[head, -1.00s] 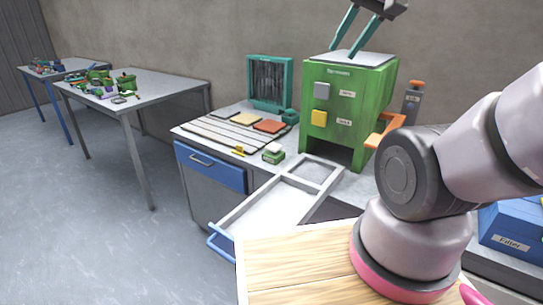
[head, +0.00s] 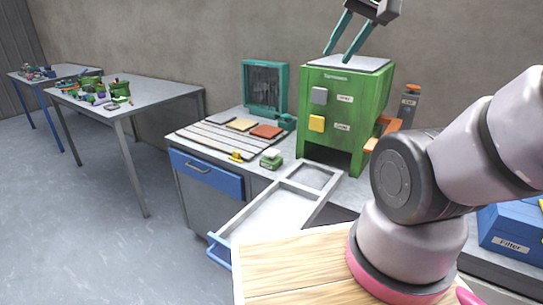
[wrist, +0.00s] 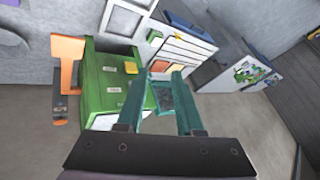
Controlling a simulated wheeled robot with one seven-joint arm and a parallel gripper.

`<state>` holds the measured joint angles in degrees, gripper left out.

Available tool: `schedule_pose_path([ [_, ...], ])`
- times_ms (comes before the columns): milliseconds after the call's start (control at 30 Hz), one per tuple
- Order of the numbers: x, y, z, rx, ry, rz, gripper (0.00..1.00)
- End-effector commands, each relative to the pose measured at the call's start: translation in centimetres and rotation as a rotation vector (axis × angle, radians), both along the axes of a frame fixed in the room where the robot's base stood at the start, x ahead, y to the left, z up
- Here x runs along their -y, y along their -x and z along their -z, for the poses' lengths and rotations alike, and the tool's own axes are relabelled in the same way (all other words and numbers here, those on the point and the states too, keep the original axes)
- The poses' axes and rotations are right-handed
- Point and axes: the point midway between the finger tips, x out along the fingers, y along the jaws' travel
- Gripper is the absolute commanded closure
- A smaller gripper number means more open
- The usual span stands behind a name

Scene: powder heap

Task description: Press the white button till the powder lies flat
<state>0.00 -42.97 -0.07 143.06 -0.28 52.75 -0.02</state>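A green machine (head: 345,120) stands on the bench against the wall, with a pale grey square button (head: 319,96) above a yellow one (head: 316,123). Both have labels whose words I cannot read. A small green block with a white top (head: 271,158) sits on the bench left of the machine; I cannot tell whether that top is a button. The machine also shows in the wrist view (wrist: 105,85). My gripper (head: 337,56) is open and empty, its teal fingers apart above or behind the machine's top. No powder can be made out.
A teal framed panel (head: 287,91) stands behind coloured tiles (head: 266,131). A blue box marked Filter (head: 510,243) is at right. A wooden board (head: 290,262) lies in front.

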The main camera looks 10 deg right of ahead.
Motion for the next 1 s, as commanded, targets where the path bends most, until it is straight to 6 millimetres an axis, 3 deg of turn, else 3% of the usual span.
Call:
schedule_pose_path([
  [400,0.0,0.0,0.0,0.0,0.0,0.0,0.64],
  [433,0.0,0.0,0.0,0.0,0.0,0.0,0.68],
  [500,0.0,0.0,0.0,0.0,0.0,0.0,0.95],
  [533,0.0,0.0,0.0,0.0,0.0,0.0,1.0],
  [1000,0.0,0.0,0.0,0.0,0.0,0.0,1.0],
])
